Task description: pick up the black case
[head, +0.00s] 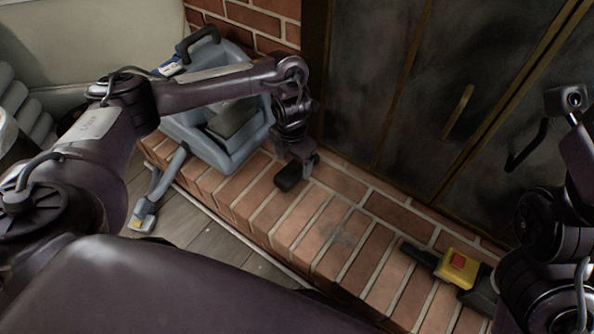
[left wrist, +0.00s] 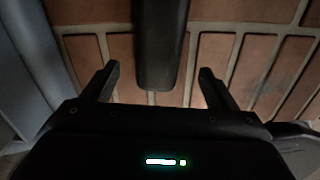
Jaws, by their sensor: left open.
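The black case (head: 287,179) is a small dark, rounded block on the brick hearth, just below my left gripper (head: 303,163) in the head view. The gripper partly covers it there. In the left wrist view the case (left wrist: 162,45) is a long dark shape running from the top edge to between the fingers. My left gripper (left wrist: 158,88) is open, with a finger apart on each side of the case and brick visible in both gaps. My right arm shows at the right of the head view, but its fingertips do not.
A blue-grey plastic appliance (head: 176,124) stands on the hearth left of the case. A yellow and black object with a red patch (head: 460,264) lies on the bricks (head: 335,236) at right. Dark metal doors (head: 400,60) rise behind. Bare brick lies between.

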